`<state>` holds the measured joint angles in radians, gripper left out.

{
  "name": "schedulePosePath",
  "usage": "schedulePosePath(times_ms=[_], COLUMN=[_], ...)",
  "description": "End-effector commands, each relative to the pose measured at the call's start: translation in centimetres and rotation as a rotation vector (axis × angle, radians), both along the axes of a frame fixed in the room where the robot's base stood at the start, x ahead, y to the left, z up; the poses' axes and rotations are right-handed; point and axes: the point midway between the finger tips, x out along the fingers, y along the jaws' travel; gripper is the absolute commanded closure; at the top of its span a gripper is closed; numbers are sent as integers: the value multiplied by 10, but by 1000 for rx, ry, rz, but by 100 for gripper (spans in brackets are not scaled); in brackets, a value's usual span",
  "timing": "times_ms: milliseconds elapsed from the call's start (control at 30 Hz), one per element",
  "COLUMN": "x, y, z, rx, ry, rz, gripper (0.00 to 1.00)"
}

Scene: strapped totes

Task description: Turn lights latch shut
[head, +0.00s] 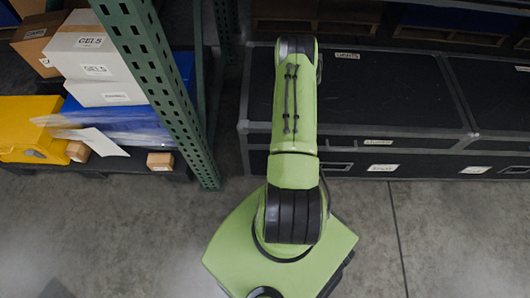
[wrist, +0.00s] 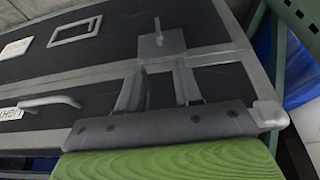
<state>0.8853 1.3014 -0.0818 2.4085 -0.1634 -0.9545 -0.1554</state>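In the wrist view, a black case with grey metal edging (wrist: 225,88) fills much of the picture, and a partly cut-off label (wrist: 12,112) on it reads "LIGH". A grey latch (wrist: 162,44), a square plate with a small raised piece, sits at the seam of the case. My gripper (wrist: 157,88) is open, its two fingers apart with nothing between them. The fingertips point toward the latch and appear just short of it. Whether they touch the case is unclear. In the head view my arm hides the gripper and the latch.
A grey bar handle (wrist: 50,101) and a recessed rectangular plate (wrist: 75,30) are on the case. In the head view, long black cases (head: 390,90) stand on the right. A green rack post (head: 165,90) and shelf boxes (head: 95,65) are on the left. Concrete floor in front is clear.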

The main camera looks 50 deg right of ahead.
Motion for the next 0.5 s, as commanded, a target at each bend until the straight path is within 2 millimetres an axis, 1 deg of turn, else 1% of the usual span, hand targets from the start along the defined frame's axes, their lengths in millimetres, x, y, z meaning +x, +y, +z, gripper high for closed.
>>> schedulePosePath(times_ms=[67,167,500], x=[0,5,27], y=[-2,-6,-31], z=[-6,-23,-104], rx=[-2,-2,-1], ry=[0,-1,-2], rz=[-2,2,1], gripper=[66,66,66])
